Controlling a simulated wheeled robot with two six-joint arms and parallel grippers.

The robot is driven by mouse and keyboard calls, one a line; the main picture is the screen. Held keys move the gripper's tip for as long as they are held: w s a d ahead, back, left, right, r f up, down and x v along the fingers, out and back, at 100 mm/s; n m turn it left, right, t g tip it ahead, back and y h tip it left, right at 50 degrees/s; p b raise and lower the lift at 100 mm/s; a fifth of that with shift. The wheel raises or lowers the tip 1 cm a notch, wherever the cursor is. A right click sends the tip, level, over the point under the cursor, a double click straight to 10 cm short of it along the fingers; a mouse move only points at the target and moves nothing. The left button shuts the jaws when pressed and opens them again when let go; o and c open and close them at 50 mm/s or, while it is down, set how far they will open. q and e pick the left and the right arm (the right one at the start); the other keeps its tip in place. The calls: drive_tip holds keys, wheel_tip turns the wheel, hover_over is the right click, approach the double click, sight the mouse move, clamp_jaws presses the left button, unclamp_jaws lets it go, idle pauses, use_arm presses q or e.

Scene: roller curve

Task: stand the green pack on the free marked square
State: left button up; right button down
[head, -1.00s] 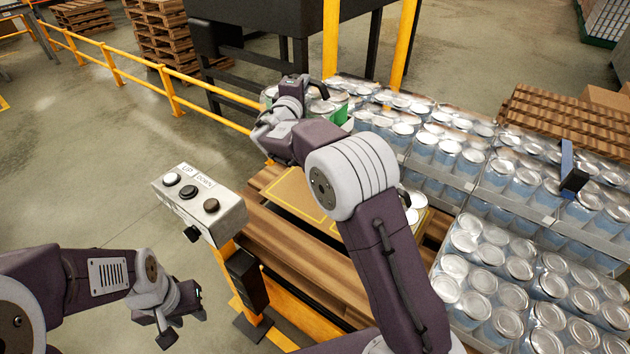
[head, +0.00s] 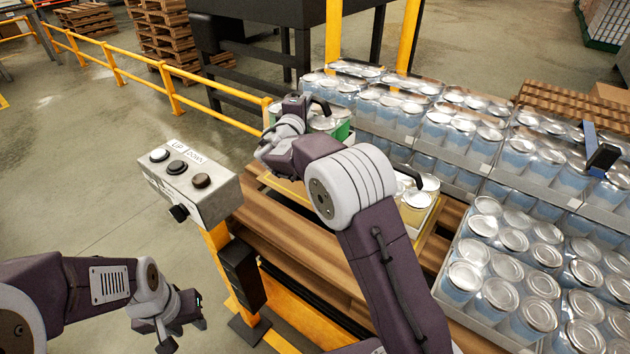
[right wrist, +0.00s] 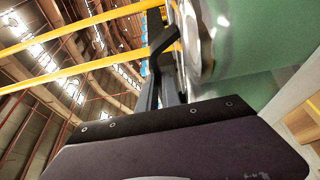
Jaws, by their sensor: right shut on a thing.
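The green pack (head: 342,131) shows in the head view as green sides and silver can lids, partly hidden behind my right gripper. In the right wrist view its green side (right wrist: 255,110) fills the right, close to the dark fingers. My right gripper (head: 309,104) is shut on the pack; the exact grip point is hard to see. A marked board with yellow lines (head: 284,187) lies below my right forearm, mostly hidden. Whether the pack touches it cannot be told. My left gripper (head: 186,322) is open and empty, low at the left, away from the pack.
A yellowish pack with silver lids (head: 416,207) and a dark handle stands right of my right forearm. Trays of blue cans (head: 455,150) fill the right and back. A button box (head: 190,186) on a yellow post stands at left. A yellow rail (head: 215,92) runs behind.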

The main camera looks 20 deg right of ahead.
wheel_tip(320, 180, down, 3)
drive_tip(key=shift+w+f, duration=0.1)
drive_tip(key=shift+w, duration=0.05)
drive_tip(key=shift+f, duration=0.5)
wheel_tip(320, 180, down, 9)
drive_tip(key=shift+f+b, duration=0.15)
drive_tip(key=shift+b, duration=0.2)
drive_tip(key=shift+f, duration=0.1)
drive_tip(key=c, duration=1.6)
unclamp_jaws()
drive_tip(key=shift+f, duration=0.1)
drive_tip(key=shift+o, duration=0.3)
drive_tip(key=shift+s, duration=0.2)
